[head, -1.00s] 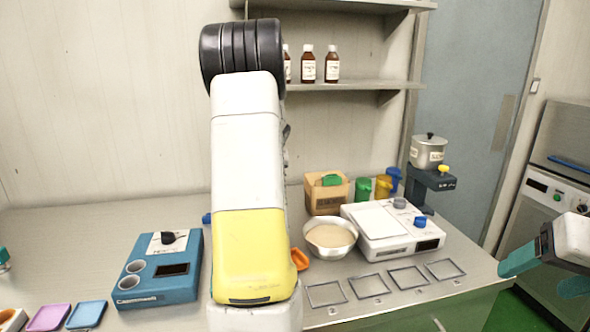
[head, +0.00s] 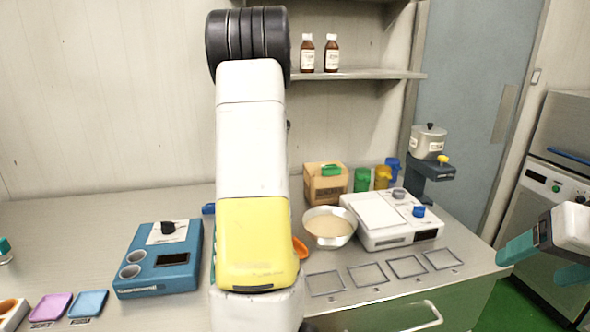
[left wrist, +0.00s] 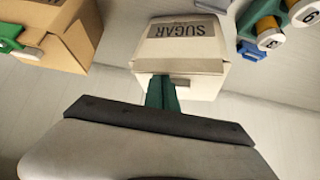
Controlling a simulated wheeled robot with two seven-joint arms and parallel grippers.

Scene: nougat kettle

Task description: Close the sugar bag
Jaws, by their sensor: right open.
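The cream sugar bag (left wrist: 182,52) shows in the left wrist view with its SUGAR label upside down. A small grey piece (left wrist: 180,82) lies on its near edge. My left gripper's green fingers (left wrist: 163,92) are close together and reach to that near edge. I cannot tell whether they touch it or hold anything. In the head view my left arm stands in the middle and hides the sugar bag and my left gripper. My right gripper (head: 531,266) is open and empty, beyond the counter's right end.
A brown bag with a green clip (head: 326,185) stands beside the sugar bag; it also shows in the left wrist view (left wrist: 62,35). A bowl (head: 329,228), white scale (head: 390,219) and blue device (head: 160,262) stand on the counter (head: 80,240). Its left back is clear.

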